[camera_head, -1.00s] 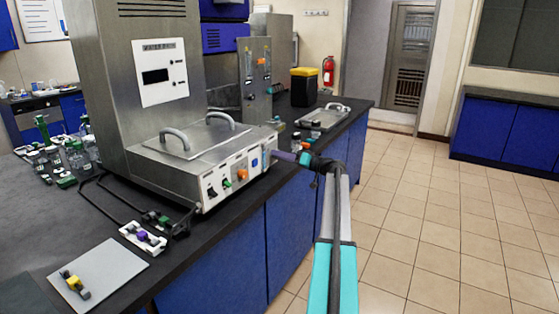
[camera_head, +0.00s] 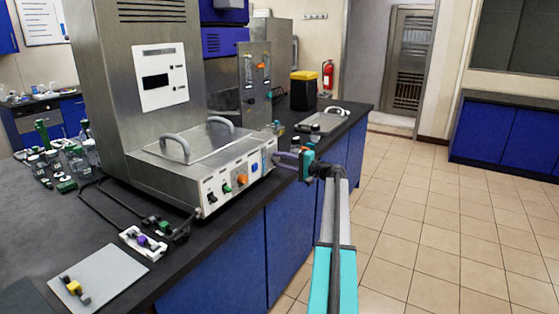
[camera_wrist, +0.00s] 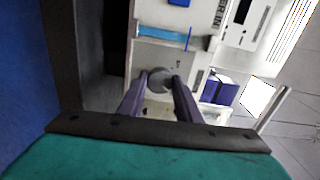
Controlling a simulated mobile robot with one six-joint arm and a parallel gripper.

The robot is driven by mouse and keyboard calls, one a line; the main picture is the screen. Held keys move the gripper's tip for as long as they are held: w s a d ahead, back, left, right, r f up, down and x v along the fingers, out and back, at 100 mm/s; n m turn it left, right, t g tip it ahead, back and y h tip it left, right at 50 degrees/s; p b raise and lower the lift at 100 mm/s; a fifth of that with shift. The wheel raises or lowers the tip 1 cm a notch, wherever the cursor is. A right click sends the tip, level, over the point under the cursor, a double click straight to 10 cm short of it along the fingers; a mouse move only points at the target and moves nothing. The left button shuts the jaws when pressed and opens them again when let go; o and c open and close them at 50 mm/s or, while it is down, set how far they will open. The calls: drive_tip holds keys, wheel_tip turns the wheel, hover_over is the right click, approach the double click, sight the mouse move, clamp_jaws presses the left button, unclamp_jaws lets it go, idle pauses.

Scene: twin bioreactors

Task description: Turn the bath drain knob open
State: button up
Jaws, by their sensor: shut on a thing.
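The water bath (camera_head: 155,110) is a tall steel unit with a lidded tank at its front and a white control panel (camera_head: 228,186). My gripper (camera_head: 277,157) reaches the right end of that panel from the right. In the wrist view its two purple fingers (camera_wrist: 158,84) are shut on a round grey knob (camera_wrist: 159,78), which I take for the bath drain knob. Its fingertips sit on either side of the knob. In the head view the fingers hide the knob. Whether the knob is turned cannot be told.
The panel also carries a black switch (camera_head: 212,198), a green knob (camera_head: 227,188), an orange knob (camera_head: 242,179) and a blue square (camera_head: 254,167). A steel tray (camera_head: 322,122) and a yellow-lidded black bin (camera_head: 303,92) stand farther along the bench. The tiled floor (camera_head: 430,220) at right is free.

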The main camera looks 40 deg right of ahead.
drive_tip(key=shift+m+p, duration=0.45)
drive_tip(key=shift+m, duration=0.85)
drive_tip(key=shift+f, duration=0.1)
drive_tip(key=o, duration=1)
drive_tip(key=shift+o, duration=0.3)
drive_tip(key=shift+s, duration=0.15)
drive_tip(key=b+v, duration=0.1)
drive_tip(key=v, duration=1.2)
drive_tip(key=shift+s, duration=0.3)
